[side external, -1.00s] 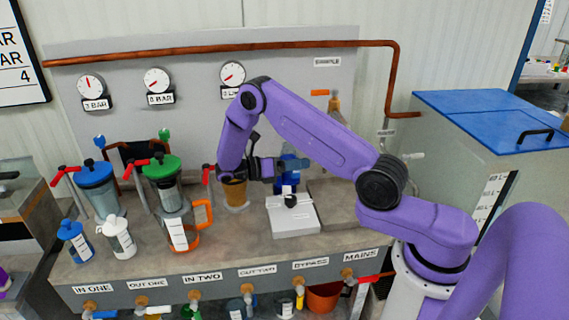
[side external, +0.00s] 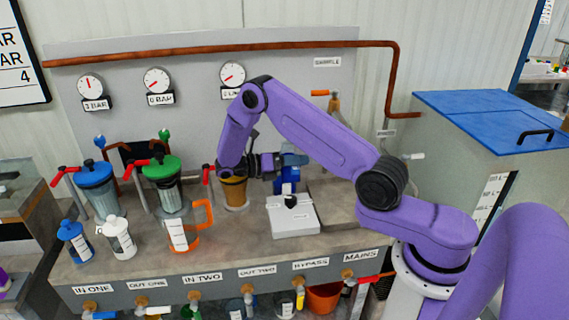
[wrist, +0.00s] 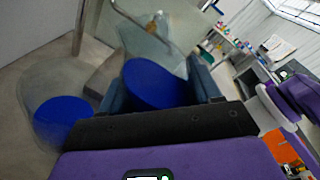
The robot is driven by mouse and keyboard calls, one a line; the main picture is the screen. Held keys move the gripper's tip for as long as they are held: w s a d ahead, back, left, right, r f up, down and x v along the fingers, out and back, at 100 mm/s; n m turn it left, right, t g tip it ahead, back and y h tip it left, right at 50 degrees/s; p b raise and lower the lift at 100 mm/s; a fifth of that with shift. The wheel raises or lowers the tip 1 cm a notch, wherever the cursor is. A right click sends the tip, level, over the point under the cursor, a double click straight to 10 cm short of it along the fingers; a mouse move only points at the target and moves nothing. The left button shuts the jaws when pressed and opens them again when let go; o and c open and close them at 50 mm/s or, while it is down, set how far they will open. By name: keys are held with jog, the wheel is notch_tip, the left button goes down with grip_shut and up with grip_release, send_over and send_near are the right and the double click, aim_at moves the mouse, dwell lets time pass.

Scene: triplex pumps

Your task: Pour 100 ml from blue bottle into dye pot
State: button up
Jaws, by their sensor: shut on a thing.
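My gripper (side external: 290,161) is shut on a blue bottle (side external: 285,184) above the back of the bench, behind a white box-like device. Only part of the bottle shows under the jaws. In the wrist view a blue round top (wrist: 158,84) shows between the two fingers. A brown-topped pot (side external: 233,192) stands just left of my gripper, partly behind my arm. I cannot tell which vessel is the dye pot. A small blue bottle (side external: 76,242) also stands at the bench's left front.
The white device (side external: 292,218) with a black knob sits in front of my gripper. A jug with an orange handle (side external: 181,234), a white bottle (side external: 119,238), and blue-lidded (side external: 98,190) and green-lidded (side external: 162,180) vessels stand left. A copper pipe (side external: 220,46) runs along the back panel.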

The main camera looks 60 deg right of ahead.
jog(key=shift+f, duration=0.15)
dwell(0.4)
jog(key=shift+s+a+r+n, duration=0.15)
jog(key=shift+r+n, duration=0.3)
jog(key=shift+n, duration=0.55)
dwell(0.9)
jog(key=shift+s+a+f+n+y, duration=0.1)
jog(key=shift+f+n+y, duration=0.2)
jog(key=shift+n, duration=0.45)
jog(key=shift+s+a+f+n+y, duration=0.1)
jog(key=shift+f+n+y, duration=0.2)
jog(key=shift+n, duration=0.45)
dwell(2.0)
jog(key=shift+w+d+r+n+g, duration=0.3)
jog(key=shift+w+d+r+n, duration=0.15)
jog(key=shift+n, duration=0.25)
dwell(1.2)
